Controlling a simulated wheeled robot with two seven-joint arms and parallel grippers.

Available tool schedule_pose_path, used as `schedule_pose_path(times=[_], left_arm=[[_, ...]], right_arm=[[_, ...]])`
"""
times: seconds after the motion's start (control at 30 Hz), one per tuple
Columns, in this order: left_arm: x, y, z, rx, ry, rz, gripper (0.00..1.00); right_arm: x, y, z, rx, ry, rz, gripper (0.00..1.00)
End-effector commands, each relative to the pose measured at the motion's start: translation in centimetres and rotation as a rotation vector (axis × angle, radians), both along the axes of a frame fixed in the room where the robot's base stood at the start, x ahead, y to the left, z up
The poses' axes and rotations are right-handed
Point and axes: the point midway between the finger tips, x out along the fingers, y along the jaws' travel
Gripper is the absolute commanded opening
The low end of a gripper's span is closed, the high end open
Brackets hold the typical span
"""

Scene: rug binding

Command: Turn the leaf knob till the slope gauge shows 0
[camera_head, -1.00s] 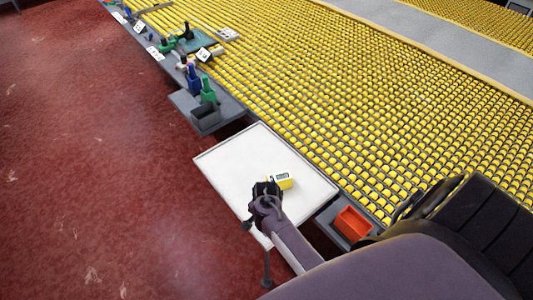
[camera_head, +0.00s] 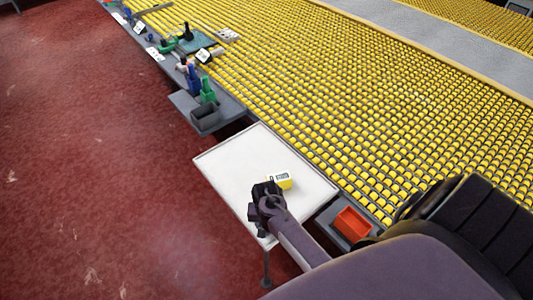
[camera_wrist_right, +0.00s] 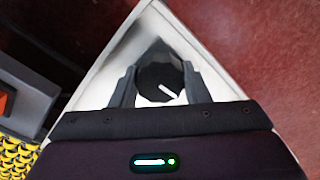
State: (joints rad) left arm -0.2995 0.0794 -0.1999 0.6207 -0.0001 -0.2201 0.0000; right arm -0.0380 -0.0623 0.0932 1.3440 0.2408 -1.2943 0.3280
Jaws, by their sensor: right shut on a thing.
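The slope gauge (camera_head: 284,179) is a small yellow box with a pale display on the white leaf (camera_head: 235,163). Its reading is too small to make out. My right gripper (camera_head: 265,190) is beside the gauge, close over the leaf. In the right wrist view the leaf knob (camera_wrist_right: 158,75) is a dark faceted knob with a white pointer line slanting down to the right. My right gripper (camera_wrist_right: 160,88) is shut on it, one finger at each side. In the head view my gripper hides the knob. My left gripper is not in view.
An orange-red bin (camera_head: 352,224) stands on a grey shelf right of the leaf. Green and blue bottles (camera_head: 200,86) and a dark grey box (camera_head: 205,117) sit on a side shelf beyond it. Rows of yellow rollers (camera_head: 330,110) fill the right; red floor (camera_head: 110,180) lies open at left.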

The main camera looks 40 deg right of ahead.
Motion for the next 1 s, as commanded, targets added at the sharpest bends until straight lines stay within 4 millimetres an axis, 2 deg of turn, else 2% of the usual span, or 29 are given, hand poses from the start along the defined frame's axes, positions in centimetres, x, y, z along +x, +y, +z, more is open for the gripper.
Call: schedule_pose_path(times=[0.03,0.37,0.4,0.57,0.87,1.0], left_arm=[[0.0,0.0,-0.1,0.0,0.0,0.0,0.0],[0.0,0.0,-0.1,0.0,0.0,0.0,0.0],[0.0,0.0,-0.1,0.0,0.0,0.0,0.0],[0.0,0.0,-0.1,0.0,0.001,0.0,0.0],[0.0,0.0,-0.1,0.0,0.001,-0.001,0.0],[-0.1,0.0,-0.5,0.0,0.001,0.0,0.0]], right_arm=[[-0.6,0.1,-0.5,0.002,0.014,0.005,0.19],[-0.6,0.2,-0.5,0.002,0.015,0.006,0.19],[-0.6,0.2,-0.5,0.003,0.015,0.006,0.45],[-0.4,0.1,-0.4,0.002,0.01,0.005,0.64],[-0.2,0.0,0.0,0.001,0.004,0.004,0.64],[-0.1,0.0,1.3,0.0,0.001,0.005,0.64]])
